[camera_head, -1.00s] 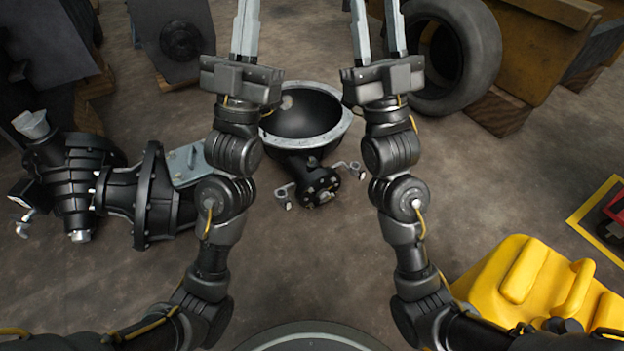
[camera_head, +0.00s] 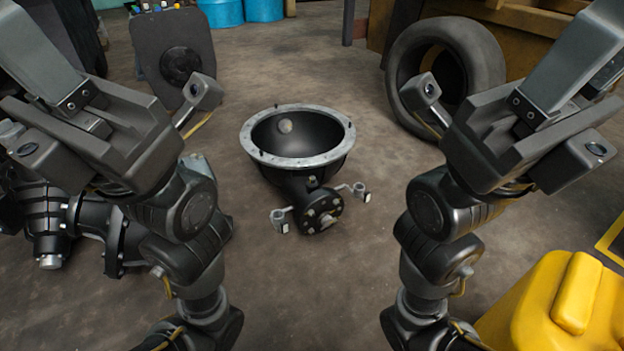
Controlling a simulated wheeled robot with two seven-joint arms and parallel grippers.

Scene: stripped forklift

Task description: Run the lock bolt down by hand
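A black bowl-shaped housing (camera_head: 300,135) with a light metal rim lies on the floor in the middle. Its round bolted end flange (camera_head: 322,210) faces me, with small metal fittings on both sides. I cannot make out which bolt is the lock bolt. My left gripper (camera_head: 75,105) is raised at the upper left, and its fingers run out of the top of the picture. My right gripper (camera_head: 540,110) is raised at the upper right, with its fingertips also cut off. Both are well apart from the housing. Whether they hold anything is hidden.
A black axle assembly (camera_head: 85,225) lies at the left, partly behind my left arm. A tyre (camera_head: 475,55) stands at the back right. A yellow container (camera_head: 560,310) is at the lower right. Blue drums (camera_head: 240,10) stand at the back. Floor around the housing is clear.

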